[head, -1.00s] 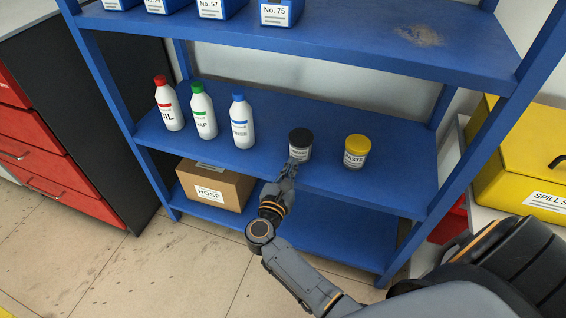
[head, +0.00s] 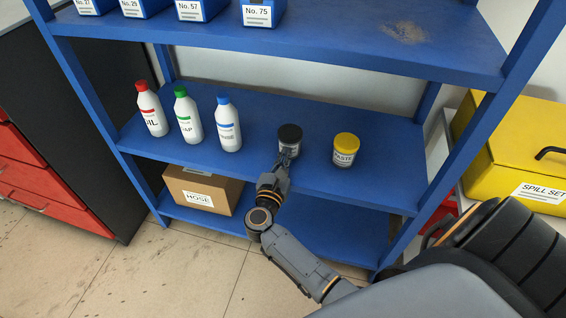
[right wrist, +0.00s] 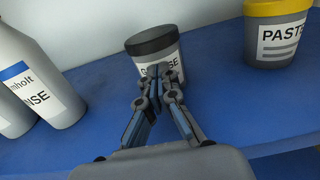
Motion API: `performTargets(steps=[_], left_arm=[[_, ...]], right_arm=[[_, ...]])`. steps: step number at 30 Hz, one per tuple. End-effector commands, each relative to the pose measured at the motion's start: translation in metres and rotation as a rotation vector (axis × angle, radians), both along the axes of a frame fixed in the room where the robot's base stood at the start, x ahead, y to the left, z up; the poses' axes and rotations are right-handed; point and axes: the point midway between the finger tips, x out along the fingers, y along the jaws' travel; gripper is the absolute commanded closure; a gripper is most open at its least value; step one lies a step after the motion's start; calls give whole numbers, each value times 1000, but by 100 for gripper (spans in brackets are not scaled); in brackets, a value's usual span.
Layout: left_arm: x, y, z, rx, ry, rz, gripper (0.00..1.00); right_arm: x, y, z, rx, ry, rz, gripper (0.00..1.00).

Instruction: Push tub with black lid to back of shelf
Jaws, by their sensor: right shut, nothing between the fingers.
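The tub with the black lid (head: 290,136) stands upright on the middle blue shelf (head: 330,184), between the blue-capped bottle and the yellow-lidded tub. In the right wrist view the tub (right wrist: 153,45) is straight ahead, its label partly hidden by my fingers. My right gripper (head: 285,158) is shut and empty, its fingertips at the front of the tub. In the right wrist view the shut fingertips (right wrist: 158,70) overlap the label and appear to touch it, though I cannot be certain of contact. My left gripper is not in view.
The yellow-lidded tub (head: 345,150) stands close on the right. Bottles with blue (head: 228,122), green (head: 187,116) and red (head: 151,110) caps stand on the left. The upper shelf (head: 330,50) hangs above. Bare shelf lies behind the black-lidded tub.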

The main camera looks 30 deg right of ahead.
Motion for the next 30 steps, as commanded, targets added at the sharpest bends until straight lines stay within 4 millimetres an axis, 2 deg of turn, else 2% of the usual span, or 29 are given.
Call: performTargets(steps=[6,17,23,30], left_arm=[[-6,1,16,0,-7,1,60],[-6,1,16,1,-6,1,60],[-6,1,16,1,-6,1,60],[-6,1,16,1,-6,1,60]], right_arm=[[8,-10,-1,1,1,1,100],[7,-8,-1,0,1,1,100],[-10,12,-2,4,3,2,100],[-44,51,-2,3,4,2,100]])
